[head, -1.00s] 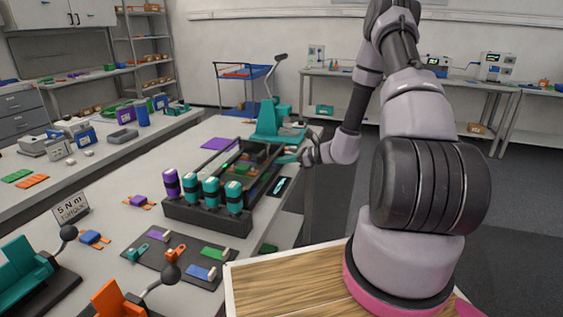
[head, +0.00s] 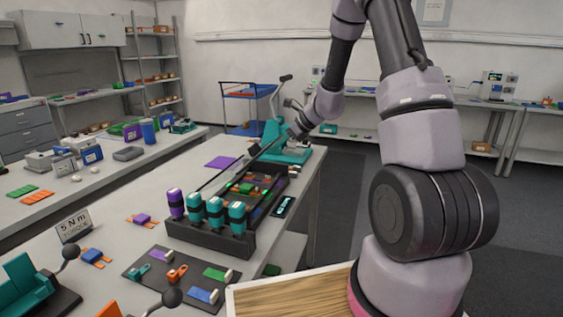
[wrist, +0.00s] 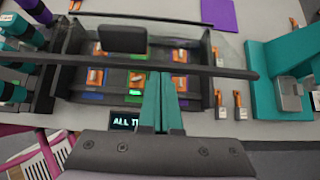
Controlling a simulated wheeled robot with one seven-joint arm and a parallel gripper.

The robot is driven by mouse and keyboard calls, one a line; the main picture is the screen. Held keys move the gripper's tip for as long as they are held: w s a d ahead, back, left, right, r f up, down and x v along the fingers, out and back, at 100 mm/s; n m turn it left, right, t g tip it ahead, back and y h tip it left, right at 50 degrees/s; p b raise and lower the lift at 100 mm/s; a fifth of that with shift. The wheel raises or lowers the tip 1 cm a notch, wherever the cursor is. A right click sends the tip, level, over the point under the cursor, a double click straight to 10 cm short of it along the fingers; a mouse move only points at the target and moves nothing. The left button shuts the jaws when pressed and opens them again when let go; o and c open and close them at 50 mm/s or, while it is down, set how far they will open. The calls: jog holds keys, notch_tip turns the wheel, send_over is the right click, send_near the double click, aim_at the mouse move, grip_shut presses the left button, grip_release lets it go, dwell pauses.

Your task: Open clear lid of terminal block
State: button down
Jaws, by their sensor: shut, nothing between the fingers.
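The terminal block (head: 270,205) is a dark open-topped box on the bench with coloured terminals inside. Its clear lid shows mainly by a dark edge bar (wrist: 205,69), which crosses the wrist view above the terminals; the bar (head: 222,174) also shows in the head view, raised and slanting over the block. The lid looks partly lifted, but its exact angle is unclear. My gripper (wrist: 161,77) is shut and empty, its teal fingertips at the bar's near side. Whether they touch it I cannot tell.
Teal-capped cylinders (head: 215,212) and a purple one stand at the block's near end. A teal lever press (head: 285,148) stands behind it. A small display (wrist: 125,121) lies beside the block. Purple sheet (head: 222,162) lies behind left.

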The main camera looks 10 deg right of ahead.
jog(key=w+a+r+g+h, duration=0.1)
jog(key=w+a+r+h, duration=0.1)
jog(key=w+a+r, duration=0.3)
jog(key=w+a+r+g+h, duration=0.2)
jog(key=w+a+r, duration=0.3)
jog(key=a, duration=0.5)
jog(key=shift+a+r+g+h, duration=0.15)
jog(key=shift+r+g+h, duration=0.15)
jog(key=shift+r+h, duration=0.45)
jog(key=shift+r, duration=0.1)
jog(key=v, duration=1)
jog(key=s+d+r+n+t+y, duration=0.1)
jog(key=s+d+r+n, duration=0.3)
jog(key=s+d+r, duration=0.4)
jog(key=s+d+n+t, duration=0.2)
jog(key=s+d+n, duration=0.3)
jog(key=s, duration=0.7)
jog(key=s+d+n+t, duration=0.1)
jog(key=s+d+n, duration=0.4)
jog(key=s, duration=0.6)
jog(key=s+f+n, duration=0.2)
jog(key=s+n, duration=0.1)
jog(key=s, duration=0.1)
jog(key=s+f+n+t+h, duration=0.1)
jog(key=s+f+n, duration=0.2)
jog(key=s, duration=0.2)
jog(key=shift+s+n+t, duration=0.3)
jog(key=shift+n, duration=0.1)
